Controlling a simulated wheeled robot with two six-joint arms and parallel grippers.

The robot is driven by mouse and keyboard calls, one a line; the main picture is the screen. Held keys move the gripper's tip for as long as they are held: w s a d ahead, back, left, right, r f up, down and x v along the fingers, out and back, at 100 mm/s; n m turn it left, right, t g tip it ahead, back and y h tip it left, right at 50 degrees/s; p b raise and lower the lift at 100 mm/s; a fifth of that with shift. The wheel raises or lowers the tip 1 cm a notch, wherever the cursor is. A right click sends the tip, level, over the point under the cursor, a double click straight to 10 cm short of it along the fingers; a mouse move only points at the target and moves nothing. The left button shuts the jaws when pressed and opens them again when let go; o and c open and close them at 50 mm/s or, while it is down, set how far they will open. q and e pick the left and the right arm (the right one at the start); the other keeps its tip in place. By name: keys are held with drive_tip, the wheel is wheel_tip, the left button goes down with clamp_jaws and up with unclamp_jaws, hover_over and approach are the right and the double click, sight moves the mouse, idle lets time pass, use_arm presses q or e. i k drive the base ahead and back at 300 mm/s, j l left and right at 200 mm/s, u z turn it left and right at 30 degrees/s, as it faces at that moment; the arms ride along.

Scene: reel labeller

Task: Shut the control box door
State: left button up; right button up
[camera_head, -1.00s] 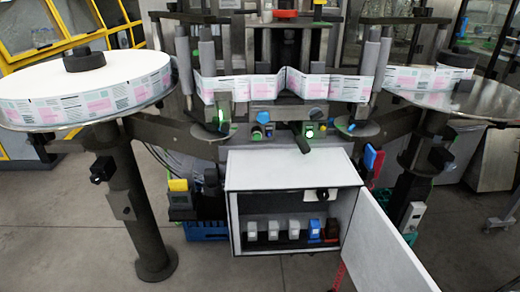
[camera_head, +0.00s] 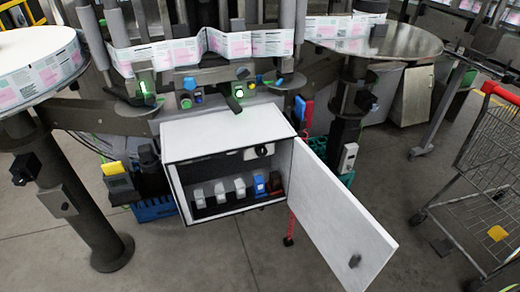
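The control box (camera_head: 222,123) is a light grey box with a dark-edged opening, mounted below the labeller in the middle of the view. Its door (camera_head: 338,222) is hinged at the right edge of the opening and stands wide open, swung out toward me and to the right. Inside the box a row of several white, blue and red switches (camera_head: 239,188) shows. Neither of my grippers is in view.
A labeller with a printed label band (camera_head: 232,44) stands behind the box. A large reel (camera_head: 35,70) is at the left on a post. A shopping cart (camera_head: 490,165) stands at the right. The floor (camera_head: 408,205) between door and cart is clear.

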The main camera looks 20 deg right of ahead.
sight(339, 226)
drive_tip(key=l+u, duration=0.2)
drive_tip(key=l, duration=0.35)
drive_tip(key=l+u, duration=0.2)
drive_tip(key=l, duration=0.35)
drive_tip(key=l+u, duration=0.25)
drive_tip(key=l, duration=0.35)
drive_tip(key=l+u, duration=0.2)
drive_tip(key=l, duration=0.35)
drive_tip(key=k+l+u, duration=0.2)
drive_tip(key=l, duration=0.3)
drive_tip(key=i, duration=0.05)
